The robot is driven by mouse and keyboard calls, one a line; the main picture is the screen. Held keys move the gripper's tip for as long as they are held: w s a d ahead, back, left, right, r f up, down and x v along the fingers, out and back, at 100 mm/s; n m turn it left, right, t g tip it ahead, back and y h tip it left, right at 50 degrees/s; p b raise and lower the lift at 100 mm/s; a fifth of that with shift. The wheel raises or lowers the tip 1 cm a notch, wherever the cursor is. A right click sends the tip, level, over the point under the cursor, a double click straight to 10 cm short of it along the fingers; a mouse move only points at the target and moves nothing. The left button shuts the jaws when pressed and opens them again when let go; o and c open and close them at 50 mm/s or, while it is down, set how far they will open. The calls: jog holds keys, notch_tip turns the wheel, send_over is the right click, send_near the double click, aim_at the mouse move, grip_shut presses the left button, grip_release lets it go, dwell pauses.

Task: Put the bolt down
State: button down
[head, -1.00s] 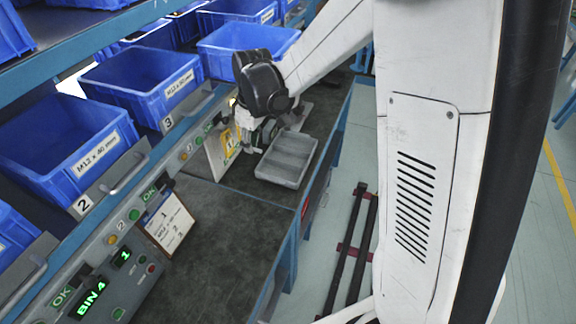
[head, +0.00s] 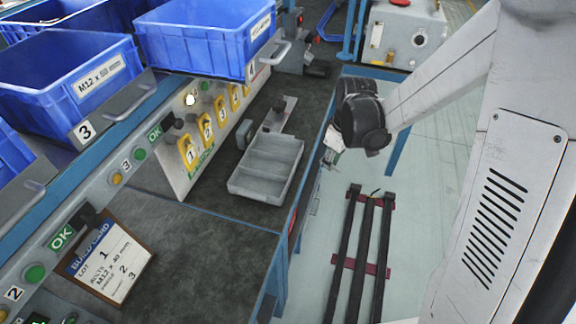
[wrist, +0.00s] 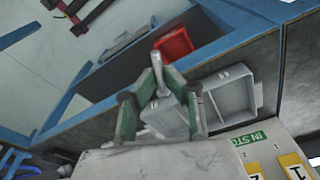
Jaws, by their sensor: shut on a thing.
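My gripper (head: 332,158) is at the end of the arm, appearing beyond the front edge of the bench in the head view. In the wrist view its two green-faced fingers (wrist: 160,84) are shut on a silver bolt (wrist: 157,68), which sticks out past the fingertips. The bolt is too small to make out in the head view. A grey compartment tray (head: 244,186) lies on the dark bench top (head: 205,232), left of my gripper in the head view. The tray also shows behind the fingers in the wrist view (wrist: 228,92). Its compartments look empty.
Blue bins (head: 75,85) line the back of the bench above a control panel. A yellow-numbered rack (head: 205,128) stands behind the tray. A clipboard (head: 108,262) leans nearer by. A red bin (wrist: 174,44) shows by the bench edge. Dark rails (head: 362,255) lie on the floor.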

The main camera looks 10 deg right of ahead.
jog(key=shift+d+f+n+b, duration=0.15)
jog(key=shift+d+n+b, duration=0.15)
jog(key=shift+n+b, duration=0.65)
jog(key=shift+s+n, duration=0.15)
jog(key=shift+n, duration=0.9)
jog(key=shift+y, duration=0.3)
jog(key=shift+a+r+n, duration=0.2)
jog(key=shift+a+n, duration=0.1)
send_near(268, 169)
jog(key=shift+w+a+f+b, duration=0.2)
jog(key=shift+f+b, duration=0.1)
jog(key=shift+f, duration=0.2)
jog(key=shift+w+a+f+b, duration=0.1)
jog(key=shift+w+f+b, duration=0.15)
jog(key=shift+f, duration=0.3)
jog(key=shift+a+f+b, duration=0.15)
jog(key=shift+f+b, duration=0.15)
jog(key=shift+f, duration=2.1)
jog(key=shift+f, duration=0.1)
